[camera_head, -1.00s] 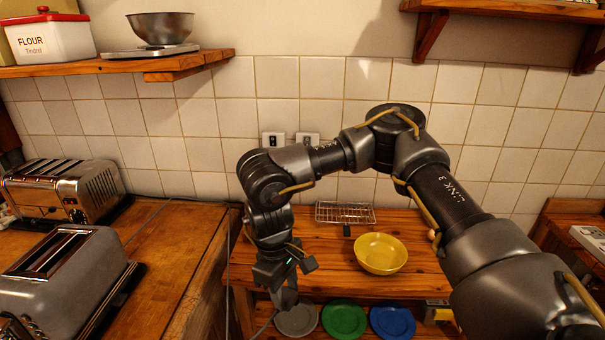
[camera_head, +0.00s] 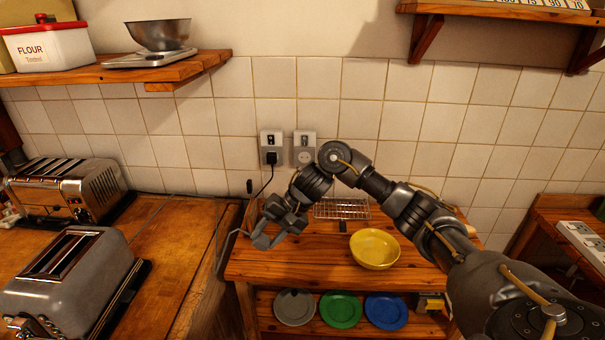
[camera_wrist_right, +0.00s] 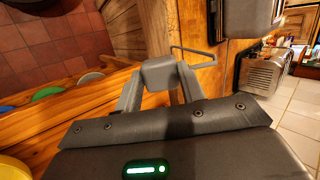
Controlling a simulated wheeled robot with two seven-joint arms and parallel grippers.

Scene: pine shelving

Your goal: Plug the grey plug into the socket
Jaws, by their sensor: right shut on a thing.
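My right gripper (camera_head: 268,236) hangs over the left end of the small pine table, below the sockets and apart from the wall. In the right wrist view it is shut on the grey plug (camera_wrist_right: 160,72), which sits between its fingertips. A grey cord (camera_wrist_right: 200,52) loops beside the plug. In the head view I cannot clearly separate plug from fingers. Two wall sockets are on the tiles: the left one (camera_head: 271,138) holds a black plug (camera_head: 271,158); the right one (camera_head: 305,142) looks empty. My left gripper is not in view.
A yellow bowl (camera_head: 375,249) and a wire rack (camera_head: 342,209) stand on the table. A black cable hangs from the left socket near my gripper. A grey toaster (camera_head: 70,282) and a chrome toaster (camera_head: 70,188) stand on the left counter. Plates lie on the lower shelf.

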